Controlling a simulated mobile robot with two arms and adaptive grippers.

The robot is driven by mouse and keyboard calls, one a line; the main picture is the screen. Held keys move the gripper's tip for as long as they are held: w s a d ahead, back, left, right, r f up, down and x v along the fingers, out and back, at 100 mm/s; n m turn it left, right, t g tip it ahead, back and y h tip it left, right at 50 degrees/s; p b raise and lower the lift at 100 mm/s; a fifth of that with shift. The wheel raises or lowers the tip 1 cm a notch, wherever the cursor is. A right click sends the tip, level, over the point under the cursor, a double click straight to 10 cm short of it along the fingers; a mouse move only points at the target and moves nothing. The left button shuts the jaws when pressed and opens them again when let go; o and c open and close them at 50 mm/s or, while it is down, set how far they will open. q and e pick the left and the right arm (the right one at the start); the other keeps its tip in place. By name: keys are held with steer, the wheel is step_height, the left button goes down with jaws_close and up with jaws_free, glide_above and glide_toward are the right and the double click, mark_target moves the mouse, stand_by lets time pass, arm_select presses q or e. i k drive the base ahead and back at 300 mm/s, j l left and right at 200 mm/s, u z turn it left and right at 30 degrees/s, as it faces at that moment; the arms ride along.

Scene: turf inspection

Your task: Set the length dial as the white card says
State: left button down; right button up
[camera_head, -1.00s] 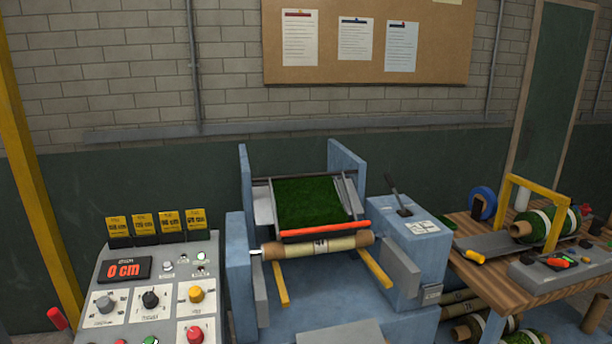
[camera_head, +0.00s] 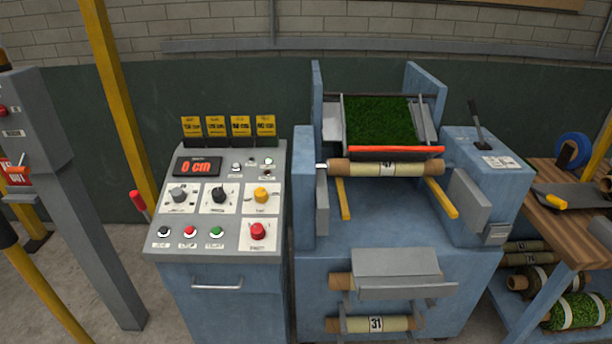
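The control console (camera_head: 220,262) stands left of the middle in the head view. Its display (camera_head: 197,167) reads 0 cm in red. Below it are a grey knob (camera_head: 179,195), a black knob (camera_head: 219,195) and a yellow knob (camera_head: 261,195), each on a white plate. Their small labels are too blurred to read, so I cannot tell which is the length dial. Several yellow cards (camera_head: 228,126) with black lower parts stand along the console's top. I cannot make out a separate white card. Neither of my grippers is in view.
A blue machine (camera_head: 365,225) with green turf (camera_head: 378,120) and a roll (camera_head: 386,168) stands right of the console. A grey post (camera_head: 75,220) and yellow poles stand at left. A wooden bench (camera_head: 565,225) is at right. Floor shows in front of the console's left side.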

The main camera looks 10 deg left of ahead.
mark_target(178, 196)
steer(key=u, duration=1.25)
steer(key=z, duration=0.55)
steer(key=i+l+z, duration=0.1)
steer(key=l+z, duration=0.3)
steer(key=i+l+z, duration=0.1)
steer(key=l+z, duration=0.15)
steer(key=z, duration=0.2)
steer(key=i+l+z, duration=0.2)
steer(key=z, duration=0.2)
